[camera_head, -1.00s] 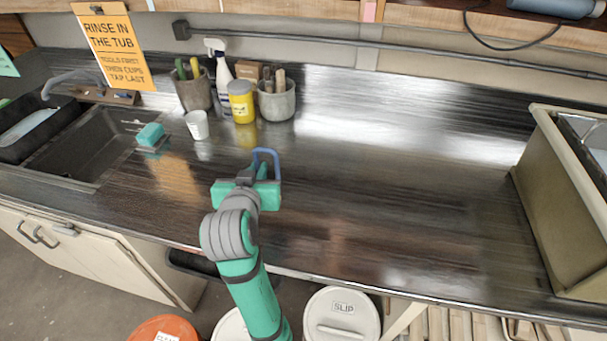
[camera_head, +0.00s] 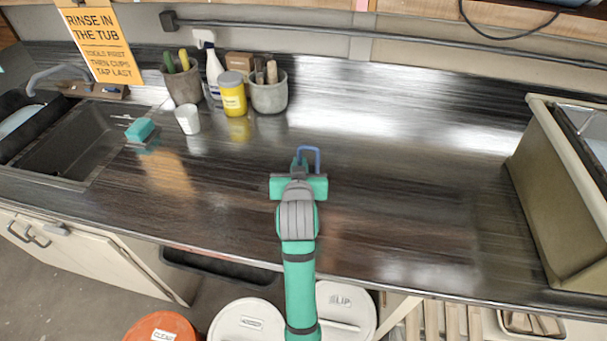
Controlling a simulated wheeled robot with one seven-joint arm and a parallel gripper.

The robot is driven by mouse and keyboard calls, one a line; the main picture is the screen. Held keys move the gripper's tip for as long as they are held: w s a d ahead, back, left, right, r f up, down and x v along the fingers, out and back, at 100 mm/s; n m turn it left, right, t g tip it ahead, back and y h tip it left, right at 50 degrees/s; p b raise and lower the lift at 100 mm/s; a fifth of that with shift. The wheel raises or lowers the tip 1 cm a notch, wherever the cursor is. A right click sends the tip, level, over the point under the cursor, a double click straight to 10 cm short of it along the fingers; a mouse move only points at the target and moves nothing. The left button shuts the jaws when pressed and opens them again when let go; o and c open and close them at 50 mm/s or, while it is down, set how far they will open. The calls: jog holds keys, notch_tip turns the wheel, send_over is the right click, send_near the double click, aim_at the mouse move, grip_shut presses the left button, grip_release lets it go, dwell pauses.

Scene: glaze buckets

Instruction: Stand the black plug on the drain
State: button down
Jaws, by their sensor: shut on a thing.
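My gripper (camera_head: 307,165) is over the middle of the dark counter, pointing away from me. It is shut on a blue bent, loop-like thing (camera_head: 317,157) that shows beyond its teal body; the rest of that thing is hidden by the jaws. I cannot make out a black plug in this view. The dark sink (camera_head: 75,145) is at the far left, well away from my gripper. I cannot make out its drain.
A teal sponge (camera_head: 140,129), a white cup (camera_head: 188,119), a yellow jar (camera_head: 232,95), a spray bottle (camera_head: 213,68) and two tool pots (camera_head: 183,87) (camera_head: 269,96) stand at back left. A beige basin (camera_head: 545,190) stands at right. The counter (camera_head: 410,190) between is clear.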

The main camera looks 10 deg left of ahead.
jog(key=shift+w+d+f, duration=0.25)
jog(key=shift+d+f, duration=0.05)
jog(key=shift+f, duration=0.15)
notch_tip(320, 180, down, 3)
jog(key=shift+w+d+f, duration=0.1)
jog(key=shift+w+d, duration=0.05)
jog(key=shift+w+f, duration=0.2)
jog(key=shift+s+d+f, duration=0.1)
jog(key=shift+s+d, duration=0.05)
jog(key=c, duration=1.8)
grip_release()
jog(key=shift+c, duration=0.2)
jog(key=shift+a, duration=0.25)
